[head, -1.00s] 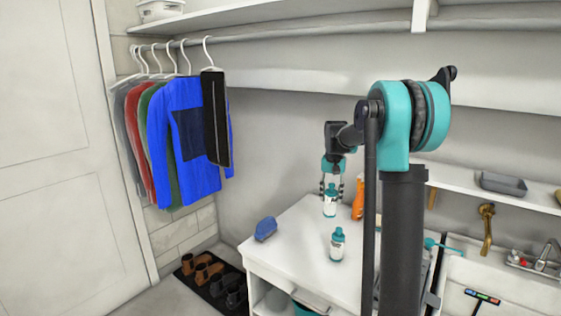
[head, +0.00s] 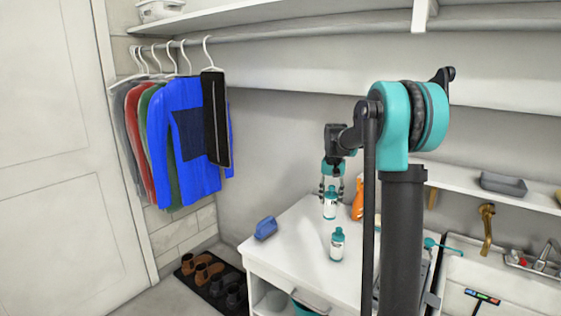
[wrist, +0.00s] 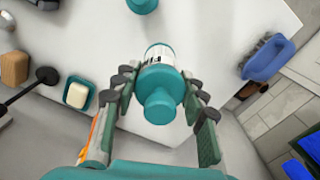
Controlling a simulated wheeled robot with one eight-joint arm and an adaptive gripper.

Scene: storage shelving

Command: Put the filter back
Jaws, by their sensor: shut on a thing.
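My gripper (head: 331,193) is shut on a white bottle with a teal top (head: 330,206), held upright at the back of the white counter. In the wrist view the gripper (wrist: 164,88) has its fingers on both sides of this bottle (wrist: 161,55), whose teal cap points towards the camera. I cannot tell whether its base touches the counter. A like bottle (head: 337,244) stands upright nearer the counter's front; its teal part (wrist: 142,4) shows at the wrist view's top edge. I see nothing that I can clearly name as a filter.
The white counter (head: 295,250) has a blue brush-like thing (head: 265,228) at its left edge. An orange bottle (head: 357,200) stands close right of my gripper. A soap dish (wrist: 77,93) lies left in the wrist view. Clothes (head: 185,140) hang at the left.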

